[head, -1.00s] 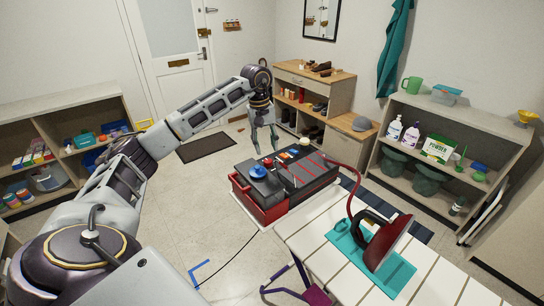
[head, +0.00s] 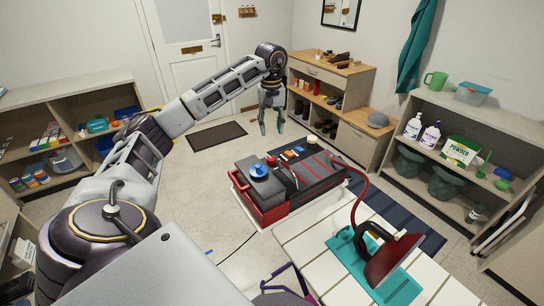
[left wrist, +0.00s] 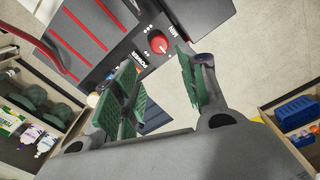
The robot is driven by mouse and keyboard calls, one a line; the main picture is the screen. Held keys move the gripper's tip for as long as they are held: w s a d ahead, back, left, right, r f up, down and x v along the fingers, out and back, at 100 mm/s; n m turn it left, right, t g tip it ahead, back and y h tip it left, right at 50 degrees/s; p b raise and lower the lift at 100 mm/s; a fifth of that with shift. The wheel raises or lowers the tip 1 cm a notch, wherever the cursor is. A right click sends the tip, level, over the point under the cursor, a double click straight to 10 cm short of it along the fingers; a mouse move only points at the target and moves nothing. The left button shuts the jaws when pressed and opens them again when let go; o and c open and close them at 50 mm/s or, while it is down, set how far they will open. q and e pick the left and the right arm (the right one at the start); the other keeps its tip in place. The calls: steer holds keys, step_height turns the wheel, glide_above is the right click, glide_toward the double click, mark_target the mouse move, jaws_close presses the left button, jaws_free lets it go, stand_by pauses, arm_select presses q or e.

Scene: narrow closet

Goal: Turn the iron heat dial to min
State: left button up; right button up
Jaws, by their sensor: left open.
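The steam station, a black and red box (head: 318,177) with red stripes on top, stands beyond the ironing board. In the left wrist view, a round red dial (left wrist: 158,44) sits on its dark panel near printed "MIN" and "POWER" labels. The dial's pointer is too small to read. A red hose runs from the station to the red and black iron (head: 389,262), which rests on a teal mat on the board. My left gripper (head: 272,131) is open, fingers down, just beyond the station's far side. Its green-padded fingers show in the left wrist view (left wrist: 157,82), apart and empty, clear of the dial.
A blue knob (head: 258,171) is on the station's near top. The slatted white ironing board (head: 320,245) is at front right. A shoe rack (head: 352,85) stands behind, and shelves line the left (head: 75,100) and right (head: 445,135).

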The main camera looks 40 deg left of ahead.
mark_target(271, 158)
arm_select(q)
steer(key=shift+f, duration=0.15)
step_height(271, 158, down, 12)
steer(key=shift+r+p, duration=0.1)
steer(key=shift+p, duration=0.4)
steer(key=shift+f, duration=0.9)
arm_select(e)
steer(key=shift+s+a+r, duration=0.25)
steer(key=shift+a+r, duration=0.3)
steer(key=shift+a, duration=0.35)
steer(key=shift+d, duration=0.1)
arm_select(q)
steer(key=c, duration=0.8)
steer(key=shift+o, duration=0.2)
arm_select(e)
steer(key=shift+d, duration=0.7)
steer(key=shift+a, duration=0.15)
